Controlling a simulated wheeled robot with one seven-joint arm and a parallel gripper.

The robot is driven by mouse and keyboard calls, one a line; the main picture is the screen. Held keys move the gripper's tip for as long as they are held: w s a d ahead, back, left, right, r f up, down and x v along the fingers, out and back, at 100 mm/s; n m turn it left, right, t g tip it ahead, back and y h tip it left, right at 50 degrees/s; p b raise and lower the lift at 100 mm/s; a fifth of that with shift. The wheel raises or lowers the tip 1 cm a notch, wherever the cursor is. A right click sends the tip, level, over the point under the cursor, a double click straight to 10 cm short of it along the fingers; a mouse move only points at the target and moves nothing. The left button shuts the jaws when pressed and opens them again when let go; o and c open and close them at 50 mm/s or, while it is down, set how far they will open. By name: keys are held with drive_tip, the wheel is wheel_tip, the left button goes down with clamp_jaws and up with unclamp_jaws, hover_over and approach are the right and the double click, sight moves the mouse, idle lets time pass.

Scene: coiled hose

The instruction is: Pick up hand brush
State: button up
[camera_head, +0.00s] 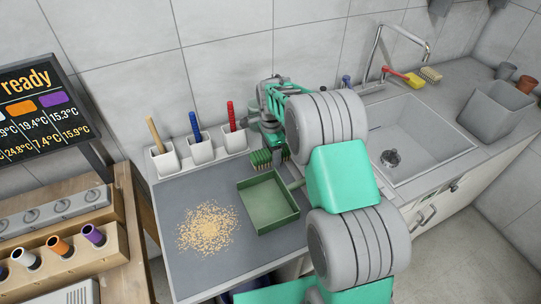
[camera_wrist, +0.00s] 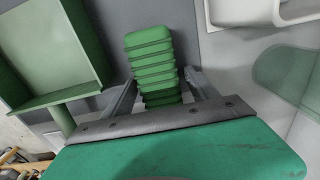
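The hand brush (camera_head: 262,158) is green and lies on the grey counter mat, just behind the dustpan. In the wrist view the green ribbed brush (camera_wrist: 150,55) runs up between the two grey fingers of my gripper (camera_wrist: 160,82). One finger stands on each side of it, spread apart, with what looks like a narrow gap. Firm contact does not show. In the head view my gripper is mostly hidden behind my arm, beside the brush's right end. The green dustpan (camera_head: 268,203) lies in front of the brush; it also shows in the wrist view (camera_wrist: 52,45).
White holders (camera_head: 200,150) with brown, blue and red handles stand along the wall. A crumb pile (camera_head: 208,228) lies left of the dustpan on the mat (camera_head: 180,196). The sink (camera_head: 410,135) is right of my arm. A wooden rack (camera_head: 60,262) stands at the left.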

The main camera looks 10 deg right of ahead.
drive_tip(key=c, duration=1.4)
drive_tip(key=shift+r, duration=0.15)
drive_tip(key=shift+w+r, duration=0.1)
drive_tip(key=shift+r, duration=0.15)
wheel_tip(320, 180, up, 3)
drive_tip(key=shift+d+f+b, duration=0.1)
drive_tip(key=shift+f+b, duration=0.05)
drive_tip(key=shift+b, duration=0.35)
drive_tip(key=s+d+r+b, duration=0.1)
drive_tip(key=s+d+r, duration=0.2)
drive_tip(key=s+d+r+b, duration=0.1)
drive_tip(key=s+d+r, duration=0.1)
drive_tip(key=s+r, duration=0.1)
drive_tip(key=s+d+r+b, duration=0.2)
drive_tip(key=s+d+r, duration=0.1)
drive_tip(key=s, duration=0.2)
drive_tip(key=shift+d+r, duration=0.3)
drive_tip(key=shift+d, duration=0.05)
